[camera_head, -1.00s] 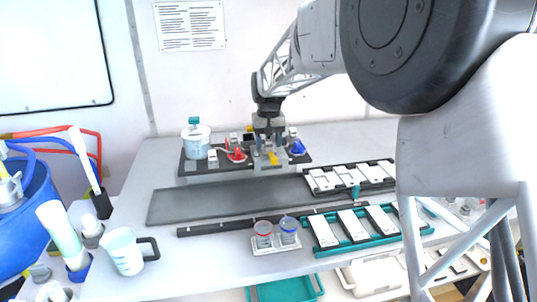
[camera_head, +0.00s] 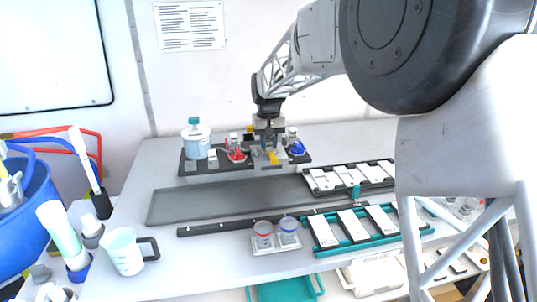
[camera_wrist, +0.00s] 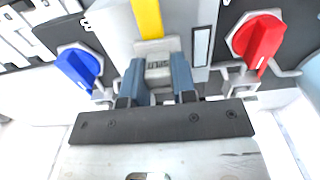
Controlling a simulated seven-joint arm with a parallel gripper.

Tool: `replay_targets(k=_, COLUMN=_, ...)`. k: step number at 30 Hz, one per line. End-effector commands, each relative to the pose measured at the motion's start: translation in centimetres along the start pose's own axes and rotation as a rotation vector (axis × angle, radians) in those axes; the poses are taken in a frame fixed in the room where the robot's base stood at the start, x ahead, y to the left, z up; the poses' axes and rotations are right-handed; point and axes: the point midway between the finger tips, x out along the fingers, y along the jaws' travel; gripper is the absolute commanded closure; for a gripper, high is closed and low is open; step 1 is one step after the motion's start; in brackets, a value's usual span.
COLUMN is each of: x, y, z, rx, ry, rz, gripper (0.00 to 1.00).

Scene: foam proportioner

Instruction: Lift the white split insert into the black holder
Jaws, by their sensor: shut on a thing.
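In the head view my gripper (camera_head: 269,141) points down at the foam proportioner, a white block (camera_head: 258,165) on a dark base with a yellow strip, red knob and blue knob. In the wrist view my gripper's blue-grey fingers (camera_wrist: 158,78) are shut on a small pale piece (camera_wrist: 158,67) at the block's face, below the yellow strip. It appears to be the white split insert, but its split is not clear. A black holder with several white pieces (camera_head: 306,181) lies to the right; I cannot tell whether it is the task's holder.
The red knob (camera_wrist: 258,40) and blue knob (camera_wrist: 78,66) stand close on either side of my fingers. A white jar (camera_head: 196,143) stands left of the block. A long grey mat (camera_head: 225,200) lies clear in front. A teal tray (camera_head: 375,239) and two cups (camera_head: 276,234) are nearer.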

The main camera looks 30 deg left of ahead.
Motion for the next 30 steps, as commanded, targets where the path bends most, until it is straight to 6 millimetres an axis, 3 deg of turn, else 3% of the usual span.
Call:
replay_targets(k=14, x=-1.3, y=0.0, z=0.0, rx=0.0, ry=0.002, rz=0.0, gripper=1.0)
replay_targets(k=30, x=-8.6, y=0.0, z=0.0, rx=0.0, ry=0.002, rz=0.0, gripper=1.0)
